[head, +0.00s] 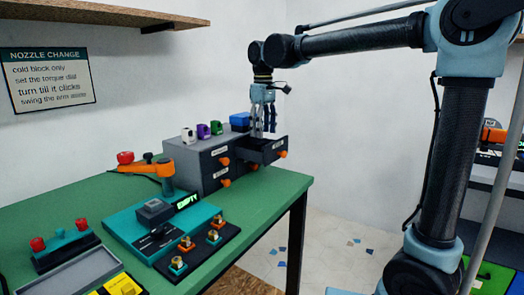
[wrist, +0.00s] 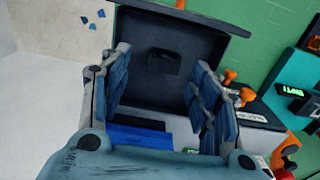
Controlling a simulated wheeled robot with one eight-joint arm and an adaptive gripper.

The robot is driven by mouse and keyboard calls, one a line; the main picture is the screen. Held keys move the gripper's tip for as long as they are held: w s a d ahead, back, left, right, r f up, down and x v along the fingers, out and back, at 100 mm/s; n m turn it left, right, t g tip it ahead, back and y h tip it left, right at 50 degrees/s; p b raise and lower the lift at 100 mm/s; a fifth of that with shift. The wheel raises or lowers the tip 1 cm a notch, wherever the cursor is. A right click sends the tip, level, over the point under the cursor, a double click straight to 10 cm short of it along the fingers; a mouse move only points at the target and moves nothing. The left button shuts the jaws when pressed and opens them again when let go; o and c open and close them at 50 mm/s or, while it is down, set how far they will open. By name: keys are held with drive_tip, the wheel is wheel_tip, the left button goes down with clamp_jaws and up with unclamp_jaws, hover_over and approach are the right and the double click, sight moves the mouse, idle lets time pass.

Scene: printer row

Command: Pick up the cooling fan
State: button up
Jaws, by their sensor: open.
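A small dark block (wrist: 165,62), which looks like the cooling fan, lies inside the open drawer (wrist: 205,45) in the wrist view. It is dark on a dark floor, so its details are hard to make out. In the head view the open top drawer (head: 275,152) sticks out of the grey cabinet (head: 186,165), and its inside is mostly hidden. My gripper (head: 263,131) points down over the drawer. In the wrist view its blue fingers (wrist: 158,82) are spread apart on either side of the block, with nothing between them.
Orange drawer knobs (head: 283,154) stick out. A teal station (head: 150,220) occupies the green table (head: 110,192). The floor right of the table is free.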

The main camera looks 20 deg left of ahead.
sight(262, 143)
drive_tip(key=shift+s+a+f, duration=0.1)
drive_tip(key=shift+s+f, duration=0.1)
drive_tip(key=shift+f, duration=1.2)
drive_tip(key=shift+s+a+f, duration=0.1)
drive_tip(key=shift+s+f, duration=0.05)
drive_tip(key=shift+f, duration=1.2)
drive_tip(key=shift+c, duration=0.3)
drive_tip(key=c, duration=0.9)
